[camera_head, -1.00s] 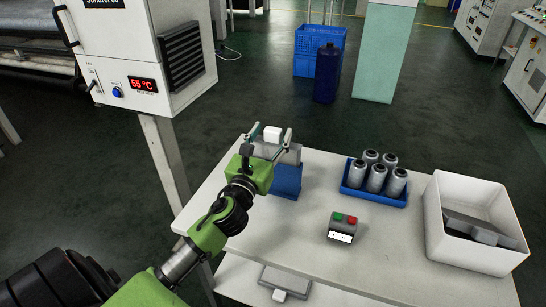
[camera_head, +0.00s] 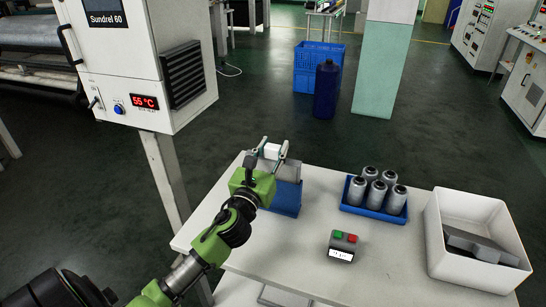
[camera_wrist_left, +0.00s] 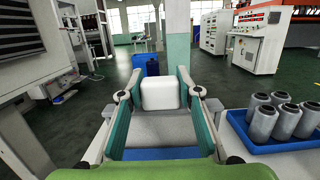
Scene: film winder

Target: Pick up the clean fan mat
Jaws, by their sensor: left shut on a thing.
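The clean fan mat (camera_head: 289,171) is a grey plate with a white block-shaped grip (camera_head: 271,152) on top. It stands upright in a blue holder (camera_head: 287,199) near the table's far left corner. My left gripper (camera_head: 274,144) is shut on the white grip, one finger on each side. The left wrist view shows the white grip (camera_wrist_left: 160,94) between the green-padded fingers, with the grey plate (camera_wrist_left: 160,130) below. The plate's lower part is hidden in the holder. My right gripper is not in view.
On the white table (camera_head: 285,248) are a blue tray (camera_head: 352,208) of several grey canisters, a button box (camera_head: 343,245) and a white bin (camera_head: 436,245) holding a grey piece. An oven-like cabinet (camera_head: 185,100) stands left.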

